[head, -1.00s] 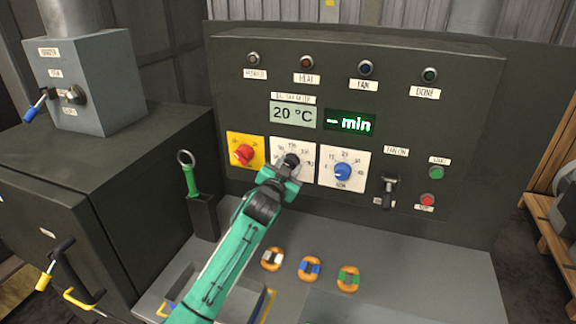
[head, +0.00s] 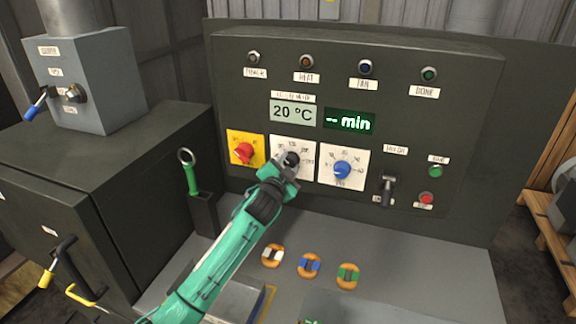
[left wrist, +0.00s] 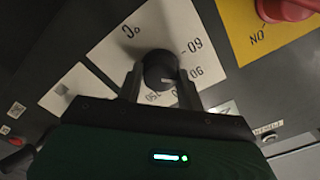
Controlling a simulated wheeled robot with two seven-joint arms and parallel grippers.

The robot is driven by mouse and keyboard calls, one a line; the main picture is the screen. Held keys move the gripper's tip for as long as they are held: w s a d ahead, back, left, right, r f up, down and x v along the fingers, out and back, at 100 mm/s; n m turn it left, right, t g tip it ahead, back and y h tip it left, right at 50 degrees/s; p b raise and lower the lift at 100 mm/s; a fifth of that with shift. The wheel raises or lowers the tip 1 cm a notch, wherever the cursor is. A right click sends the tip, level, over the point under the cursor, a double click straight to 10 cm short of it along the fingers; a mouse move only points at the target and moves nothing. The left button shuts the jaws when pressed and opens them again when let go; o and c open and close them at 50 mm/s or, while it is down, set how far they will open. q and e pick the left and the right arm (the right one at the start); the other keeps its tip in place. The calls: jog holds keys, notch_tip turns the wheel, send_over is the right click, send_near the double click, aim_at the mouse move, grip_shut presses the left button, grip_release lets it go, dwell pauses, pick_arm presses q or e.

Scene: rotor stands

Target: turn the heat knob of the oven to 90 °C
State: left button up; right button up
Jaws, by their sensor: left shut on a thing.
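The heat knob (head: 291,159) is black and sits on a white dial plate (head: 280,143) in the oven's control panel. In the left wrist view the knob (left wrist: 160,68) shows between my fingers, with dial numbers around it. My left gripper (head: 288,165) has come in from the lower left and is shut on this knob; the left wrist view shows a finger on each side (left wrist: 160,85). My gripper hides part of the dial, and I cannot read the pointer's setting. The temperature display (head: 293,114) reads 20 °C. My right gripper is not in view.
A red knob (head: 243,152) on a yellow plate is close to the left, and a blue timer knob (head: 342,170) is close to the right. A black lever (head: 387,188) and green (head: 435,172) and red (head: 426,198) buttons are further right. A green-handled tool (head: 191,178) stands at left.

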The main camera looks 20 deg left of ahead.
pick_arm(q)
jog(key=o, duration=1)
jog(key=shift+s, duration=0.1)
jog(key=shift+s+f, duration=0.15)
jog(key=shift+s, duration=0.1)
jog(key=s+b, duration=0.4)
jog(key=s, duration=0.9)
jog(key=shift+a, duration=0.2)
jog(key=shift+s, duration=0.1)
